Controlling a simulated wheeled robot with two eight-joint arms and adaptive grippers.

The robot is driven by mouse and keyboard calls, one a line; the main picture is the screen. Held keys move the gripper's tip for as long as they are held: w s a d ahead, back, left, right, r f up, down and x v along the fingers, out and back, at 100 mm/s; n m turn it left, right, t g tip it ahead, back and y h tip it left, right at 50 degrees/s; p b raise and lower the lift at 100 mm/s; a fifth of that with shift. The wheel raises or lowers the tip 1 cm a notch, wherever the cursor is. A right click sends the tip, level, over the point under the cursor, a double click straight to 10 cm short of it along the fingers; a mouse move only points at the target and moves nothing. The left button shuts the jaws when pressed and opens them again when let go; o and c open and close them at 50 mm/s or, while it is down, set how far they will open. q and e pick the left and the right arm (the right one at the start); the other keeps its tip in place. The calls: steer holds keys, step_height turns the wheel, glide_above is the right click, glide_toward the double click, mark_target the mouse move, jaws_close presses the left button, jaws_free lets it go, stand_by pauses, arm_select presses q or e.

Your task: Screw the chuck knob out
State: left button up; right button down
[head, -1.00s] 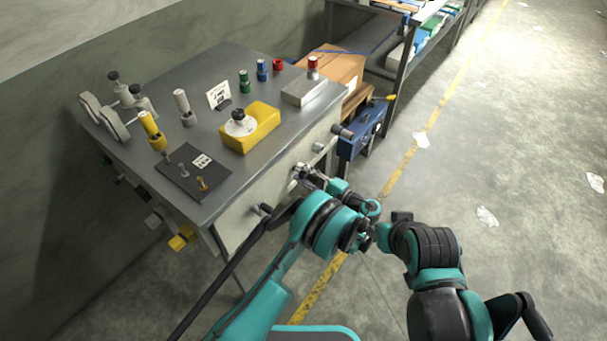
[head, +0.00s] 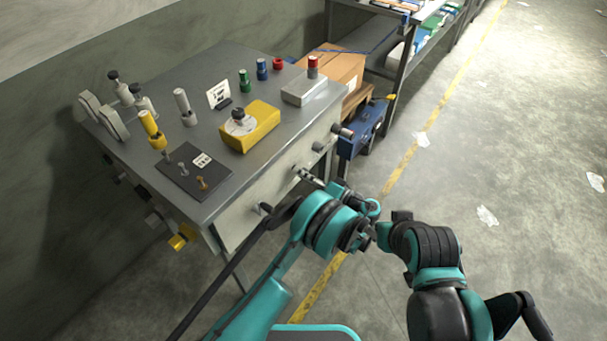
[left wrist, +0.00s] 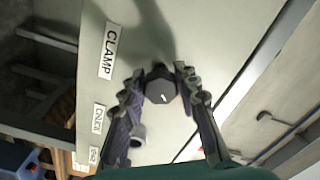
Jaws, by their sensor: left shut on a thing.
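A dark faceted knob (left wrist: 160,88) with a white mark sticks out of the pale front panel (left wrist: 200,30) of the machine. My left gripper (left wrist: 159,84) has a finger on each side of this knob and is shut on it. A CLAMP label (left wrist: 108,50) and a CHUCK label (left wrist: 98,118) are beside it; I cannot tell for certain which belongs to it.
Other knobs (head: 265,208) (head: 320,146) stick out along the panel on both sides. A yellow block (head: 250,127), a dark plate (head: 190,172) and coloured pegs stand on the machine top. A blue vise (head: 360,135) is beyond; the floor at right is open.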

mark_target(292, 147)
arm_select(q)
steer(key=n, duration=0.4)
steer(key=shift+w+n, duration=0.1)
steer(key=shift+n, duration=0.2)
steer(key=n, duration=0.4)
steer(key=shift+w, duration=0.1)
stand_by(0.4)
steer(key=o, duration=1.2)
steer(key=shift+a+f, duration=0.1)
step_height(292, 147, up, 10)
steer(key=shift+r, duration=0.1)
